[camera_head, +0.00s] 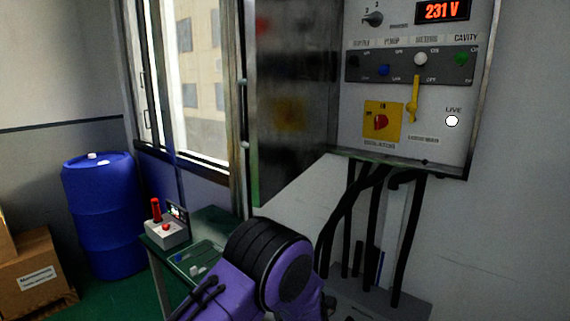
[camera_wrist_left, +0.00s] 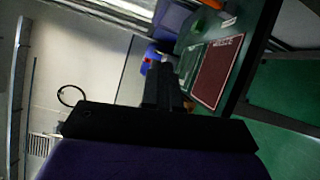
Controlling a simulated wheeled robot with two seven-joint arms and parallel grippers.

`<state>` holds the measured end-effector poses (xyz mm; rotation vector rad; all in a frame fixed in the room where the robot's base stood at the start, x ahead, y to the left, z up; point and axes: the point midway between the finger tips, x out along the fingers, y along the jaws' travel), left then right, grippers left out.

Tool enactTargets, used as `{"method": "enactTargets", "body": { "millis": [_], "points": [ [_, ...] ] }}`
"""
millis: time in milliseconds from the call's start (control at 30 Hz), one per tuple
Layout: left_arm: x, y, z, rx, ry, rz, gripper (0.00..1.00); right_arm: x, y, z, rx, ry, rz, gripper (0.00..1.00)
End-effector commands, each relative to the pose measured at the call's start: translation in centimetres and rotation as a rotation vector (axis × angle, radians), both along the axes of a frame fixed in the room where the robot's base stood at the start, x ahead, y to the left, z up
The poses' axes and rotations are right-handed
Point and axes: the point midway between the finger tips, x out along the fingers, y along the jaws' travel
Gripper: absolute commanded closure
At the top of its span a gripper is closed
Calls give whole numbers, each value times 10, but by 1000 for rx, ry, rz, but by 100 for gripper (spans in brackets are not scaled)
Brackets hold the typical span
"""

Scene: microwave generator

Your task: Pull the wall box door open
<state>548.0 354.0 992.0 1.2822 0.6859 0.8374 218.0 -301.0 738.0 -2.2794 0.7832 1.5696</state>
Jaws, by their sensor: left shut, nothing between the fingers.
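The wall box (camera_head: 440,85) is in the upper right of the head view. Its door (camera_head: 290,95) is a dark, glossy panel that stands swung out at the box's left side, with the control panel inside exposed. My purple left arm rises from the bottom middle of the head view, below the door; its gripper cannot be made out there. In the left wrist view my left gripper (camera_wrist_left: 165,85) is shut and empty, its black fingers together. No door shows clearly in that view. My right gripper is not in view.
A green table (camera_head: 215,225) with a grey control box (camera_head: 167,232) stands below the door. Black cables (camera_head: 350,215) hang beneath the wall box. A blue barrel (camera_head: 104,215) and cardboard boxes (camera_head: 35,270) are at left. A red mat (camera_wrist_left: 217,70) shows in the wrist view.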

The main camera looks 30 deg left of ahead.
Motion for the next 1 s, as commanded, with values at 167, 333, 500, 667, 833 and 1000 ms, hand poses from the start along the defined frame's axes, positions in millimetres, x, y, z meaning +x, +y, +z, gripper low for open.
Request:
{"method": "enactTargets", "body": {
  "millis": [167, 333, 500, 667, 833, 1000],
  "points": [
    [3, -46, 271, -449, -1572, 456, 100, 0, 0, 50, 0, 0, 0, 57],
    [-44, -137, 390, -710, -2611, 908, 100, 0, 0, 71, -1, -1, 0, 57],
    [-65, -181, 421, 694, 2762, -1099, 100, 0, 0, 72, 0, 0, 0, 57],
    [-68, -169, 401, 678, 2740, -1103, 100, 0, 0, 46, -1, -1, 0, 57],
    [-72, -143, 373, 680, 2742, -1104, 100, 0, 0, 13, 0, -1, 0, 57],
    [-76, -115, 350, 681, 2744, -1103, 100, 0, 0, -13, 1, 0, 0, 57]
  ]
}}
